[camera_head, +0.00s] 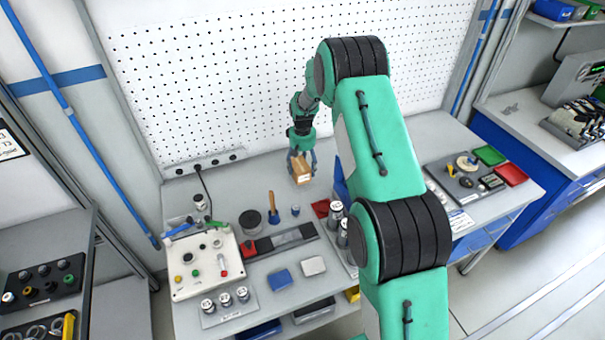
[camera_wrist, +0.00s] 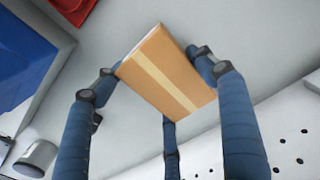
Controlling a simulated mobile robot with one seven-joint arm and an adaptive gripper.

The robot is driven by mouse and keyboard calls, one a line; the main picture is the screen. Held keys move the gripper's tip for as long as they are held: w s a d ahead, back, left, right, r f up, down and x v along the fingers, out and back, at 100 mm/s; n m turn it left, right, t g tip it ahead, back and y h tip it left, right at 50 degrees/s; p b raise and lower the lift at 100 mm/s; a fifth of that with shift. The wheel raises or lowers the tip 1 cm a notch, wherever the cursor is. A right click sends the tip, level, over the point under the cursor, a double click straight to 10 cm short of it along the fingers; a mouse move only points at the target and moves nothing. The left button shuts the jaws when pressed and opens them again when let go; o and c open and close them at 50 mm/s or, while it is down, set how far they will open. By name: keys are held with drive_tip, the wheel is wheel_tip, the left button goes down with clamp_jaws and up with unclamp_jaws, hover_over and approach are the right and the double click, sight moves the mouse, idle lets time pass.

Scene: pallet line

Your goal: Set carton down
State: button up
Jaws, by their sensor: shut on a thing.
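A small brown carton (camera_head: 301,170) with a paler tape stripe is in my gripper (camera_head: 302,160), near the back of the workbench (camera_head: 250,182). In the wrist view the carton (camera_wrist: 168,72) is tilted, with blue fingers of my gripper (camera_wrist: 165,85) on both sides of it and another finger below. The gripper is shut on the carton. Grey bench surface shows behind the carton in the wrist view. I cannot tell whether the carton touches the bench.
A perforated white wall (camera_head: 250,80) rises behind the bench. A white control panel (camera_head: 205,262), a black round container (camera_head: 250,219), an orange-handled tool (camera_head: 272,205) and several metal-lidded jars stand in front. Bare bench surface lies left of the carton.

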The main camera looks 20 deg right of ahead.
sight(302, 163)
drive_tip(key=shift+f, duration=1.8)
drive_tip(key=shift+f, duration=0.1)
drive_tip(key=o, duration=1.6)
drive_tip(key=shift+f, duration=0.1)
drive_tip(key=shift+o, duration=0.2)
wheel_tip(302, 163, up, 11)
drive_tip(key=shift+f, duration=0.1)
drive_tip(key=shift+r, duration=0.75)
drive_tip(key=shift+r, duration=0.1)
